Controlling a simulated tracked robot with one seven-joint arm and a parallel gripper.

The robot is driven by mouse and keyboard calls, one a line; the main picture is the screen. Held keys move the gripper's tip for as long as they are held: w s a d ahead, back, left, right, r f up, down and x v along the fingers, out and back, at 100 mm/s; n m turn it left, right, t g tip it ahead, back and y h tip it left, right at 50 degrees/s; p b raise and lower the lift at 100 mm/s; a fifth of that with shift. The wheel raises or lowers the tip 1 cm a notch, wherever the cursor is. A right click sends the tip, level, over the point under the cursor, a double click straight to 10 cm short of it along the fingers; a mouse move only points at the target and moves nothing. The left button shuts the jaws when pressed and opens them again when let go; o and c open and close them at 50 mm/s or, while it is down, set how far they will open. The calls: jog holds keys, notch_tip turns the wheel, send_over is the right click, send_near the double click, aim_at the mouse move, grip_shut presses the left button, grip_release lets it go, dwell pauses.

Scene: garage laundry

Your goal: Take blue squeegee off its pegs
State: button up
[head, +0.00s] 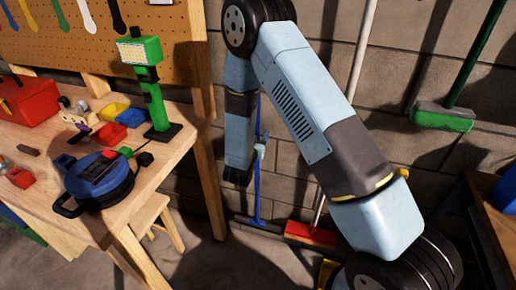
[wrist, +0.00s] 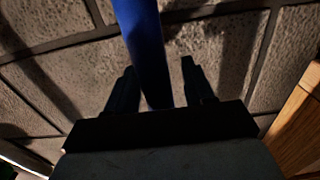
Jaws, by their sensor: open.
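The blue squeegee (head: 257,195) hangs upright against the grey block wall in the head view, behind my arm, with its wide dark head low near the floor. Its blue pole (wrist: 143,40) also shows in the wrist view, running down between the two fingers of my gripper (wrist: 158,66). My gripper is open around the pole. The pole lies closer to the left finger, and I cannot tell whether it touches. In the head view my arm's end is just left of the pole, and the fingers are not distinct. The pegs cannot be made out.
A wooden workbench (head: 160,172) with a green work lamp (head: 153,85) and a blue round tool (head: 95,180) stands at left. A red broom head (head: 311,235) is right of the squeegee. A green brush (head: 442,117) hangs further right. A wooden edge (wrist: 298,115) is close at right in the wrist view.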

jog(key=shift+c, duration=0.2)
grip_shut()
dwell(0.4)
jog(key=shift+s+r, duration=0.1)
jog(key=shift+r, duration=0.05)
jog(key=shift+s+r, duration=0.1)
jog(key=shift+r, duration=0.15)
notch_tip(320, 180, up, 6)
jog(key=v, duration=1.9)
jog(key=shift+s+r, duration=0.2)
jog(key=shift+s, duration=0.15)
jog(key=shift+a, duration=0.15)
